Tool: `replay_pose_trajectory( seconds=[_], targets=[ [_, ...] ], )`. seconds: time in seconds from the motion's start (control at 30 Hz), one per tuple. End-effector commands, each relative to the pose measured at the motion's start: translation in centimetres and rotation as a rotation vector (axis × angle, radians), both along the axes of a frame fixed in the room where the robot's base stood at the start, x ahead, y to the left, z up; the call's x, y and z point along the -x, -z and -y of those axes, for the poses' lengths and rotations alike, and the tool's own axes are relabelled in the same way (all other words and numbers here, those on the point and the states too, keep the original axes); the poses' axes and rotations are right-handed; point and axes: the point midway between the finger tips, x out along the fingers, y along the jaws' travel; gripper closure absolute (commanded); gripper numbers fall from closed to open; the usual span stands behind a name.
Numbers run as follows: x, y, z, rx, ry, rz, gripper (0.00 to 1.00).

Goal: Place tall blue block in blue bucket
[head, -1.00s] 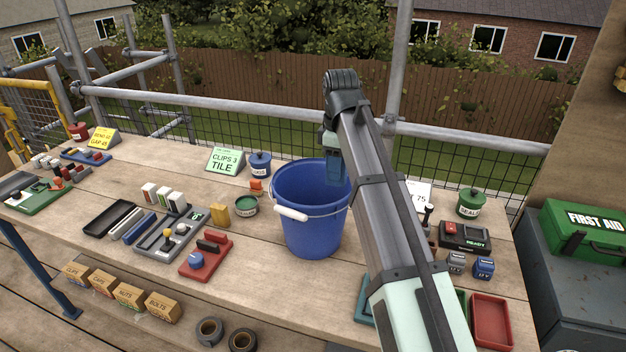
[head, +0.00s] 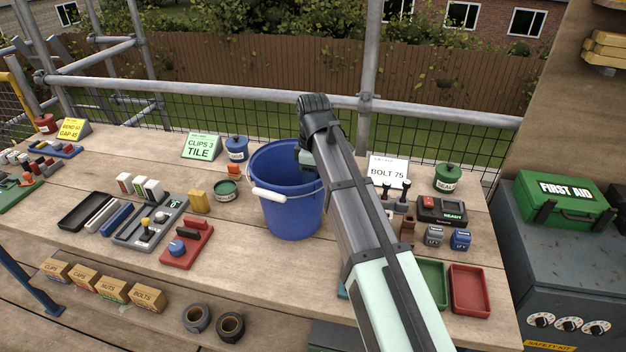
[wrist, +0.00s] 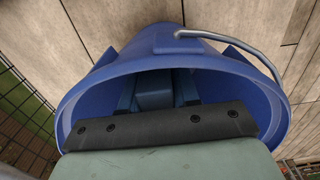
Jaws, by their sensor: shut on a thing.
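The blue bucket (head: 291,213) stands upright on the wooden bench in the head view. Its open mouth and rim (wrist: 90,82) fill much of the wrist view. My gripper (wrist: 156,88) is inside the bucket's mouth, pointing down. It is shut on the tall blue block (wrist: 153,98), which shows between the two fingers. The block's lower end is hidden, so I cannot tell whether it touches the bucket's floor. In the head view my arm and the bucket's wall hide the fingers and block.
The bucket's white handle grip (head: 268,194) hangs at its front left. A green tin (head: 227,190) and a blue pot (head: 236,149) stand to its left. A BOLT 75 card (head: 387,172) and a red tray (head: 469,290) are right of my arm.

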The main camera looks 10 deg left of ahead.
Motion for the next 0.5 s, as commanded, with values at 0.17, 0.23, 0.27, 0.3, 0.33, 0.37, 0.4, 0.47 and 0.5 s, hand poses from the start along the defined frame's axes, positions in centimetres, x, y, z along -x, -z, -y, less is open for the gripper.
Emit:
replay_pose_trajectory(
  seconds=[0.17,0.23,0.27,0.3,0.33,0.37,0.4,0.47,0.5],
  targets=[
    [0.0,0.39,0.0,0.0,0.0,0.0,1.0],
    [-0.01,0.37,0.0,0.0,0.0,0.0,1.0],
    [-0.01,0.37,0.0,0.0,0.0,0.0,1.0],
    [0.0,0.4,0.0,0.0,0.0,0.0,1.0],
    [0.01,0.45,0.0,0.0,0.0,0.0,1.0],
    [0.01,0.52,0.01,0.0,0.0,0.0,1.0],
    [0.02,0.62,0.01,0.0,0.0,0.0,1.0],
    [0.02,0.76,0.01,0.0,0.0,0.0,1.0],
    [0.01,0.85,0.01,0.0,0.0,0.0,1.0]
  ],
)
